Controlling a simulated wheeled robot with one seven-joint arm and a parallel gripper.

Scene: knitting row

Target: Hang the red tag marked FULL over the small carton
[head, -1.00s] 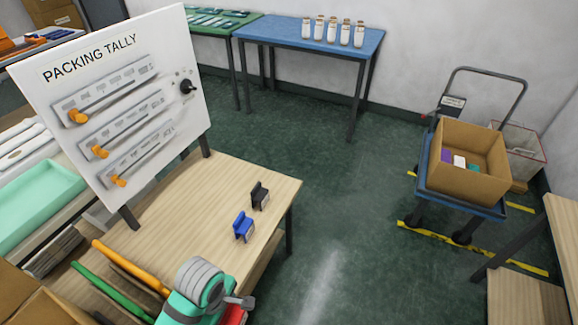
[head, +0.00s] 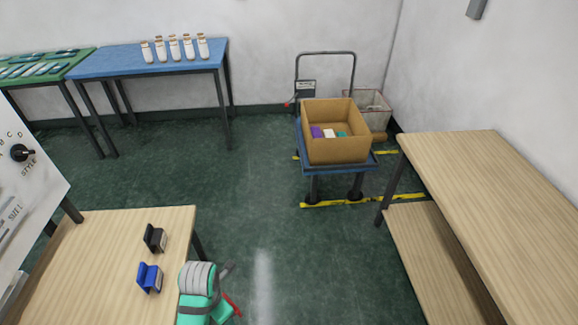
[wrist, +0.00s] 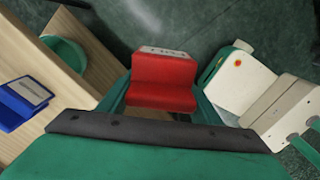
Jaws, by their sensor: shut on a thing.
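My gripper (wrist: 160,98) is shut on the red tag (wrist: 164,74), a folded piece with a pale lettered strip on its top edge. The lettering is too small and tilted to read. In the head view my gripper (head: 222,312) is at the bottom, by the right edge of the wooden table, and only a sliver of the red tag (head: 234,307) shows. An open brown carton (head: 336,151) stands on the trolley, apart from my gripper, with purple, white and teal items inside. I cannot tell whether it is the small carton.
A blue tag (head: 150,278) and a black tag (head: 154,238) stand on the wooden table (head: 105,230). The blue trolley (head: 375,163) is at the back, beside a waste bin (head: 372,108). A wooden bench (head: 490,180) is on the right. The green floor between is clear.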

